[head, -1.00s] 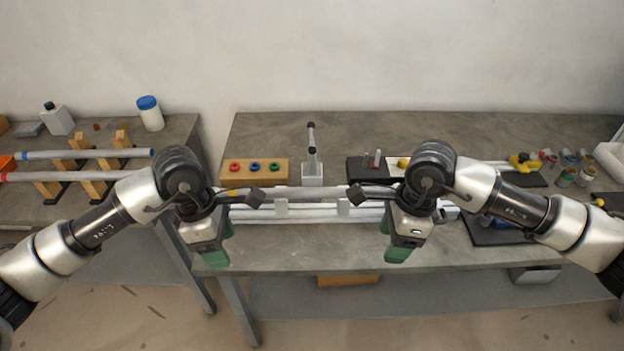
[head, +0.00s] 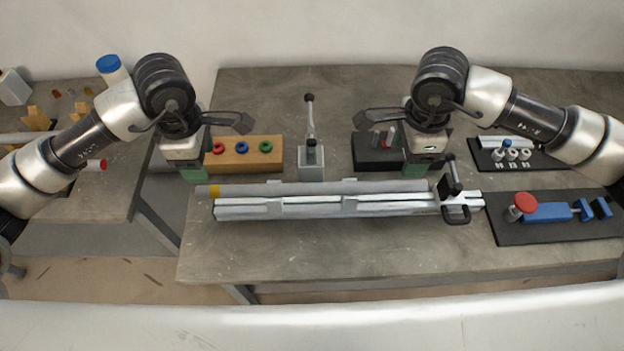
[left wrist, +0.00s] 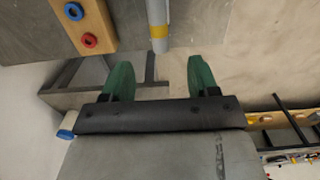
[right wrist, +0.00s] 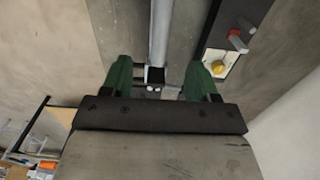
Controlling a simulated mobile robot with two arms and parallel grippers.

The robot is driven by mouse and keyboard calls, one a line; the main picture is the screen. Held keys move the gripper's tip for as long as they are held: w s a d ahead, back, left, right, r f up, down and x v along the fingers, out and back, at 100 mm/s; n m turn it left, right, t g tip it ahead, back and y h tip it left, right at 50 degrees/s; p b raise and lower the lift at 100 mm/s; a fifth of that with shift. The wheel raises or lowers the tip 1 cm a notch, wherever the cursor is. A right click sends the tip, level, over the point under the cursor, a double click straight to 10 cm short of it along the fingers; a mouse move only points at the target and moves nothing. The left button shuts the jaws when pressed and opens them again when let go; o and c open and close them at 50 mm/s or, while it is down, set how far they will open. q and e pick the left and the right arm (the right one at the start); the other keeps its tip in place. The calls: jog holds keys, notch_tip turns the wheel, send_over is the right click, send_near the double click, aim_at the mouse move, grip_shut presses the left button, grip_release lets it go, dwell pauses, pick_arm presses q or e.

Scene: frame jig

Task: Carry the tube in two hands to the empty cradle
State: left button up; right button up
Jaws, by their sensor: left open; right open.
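The grey tube (head: 350,187), with a yellow band (head: 209,191) near its left end, lies along the pale metal jig (head: 300,208) on the middle table. My left gripper (head: 193,174) is open by the banded end, which shows ahead of its fingers (left wrist: 159,70) in the left wrist view. My right gripper (head: 417,165) is open by the tube's right end. In the right wrist view, the tube (right wrist: 161,30) runs in between its open fingers (right wrist: 160,68). Neither gripper holds it. I cannot tell which cradle is empty; my left arm hides part of the left table.
A black-handled clamp (head: 452,185) stands at the jig's right end. Behind the jig are a wooden block with coloured rings (head: 254,165) and an upright lever stand (head: 311,160). A dark mat with blue parts (head: 540,228) lies right. The front table strip is clear.

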aim_at(396, 183)
pick_arm(q)
notch_tip(396, 183, down, 11)
jog(key=shift+w+f, duration=0.1)
jog(key=shift+w, duration=0.05)
pick_arm(e)
notch_tip(396, 183, down, 11)
jog(key=shift+w, duration=0.1)
pick_arm(q)
grip_shut()
pick_arm(e)
grip_shut()
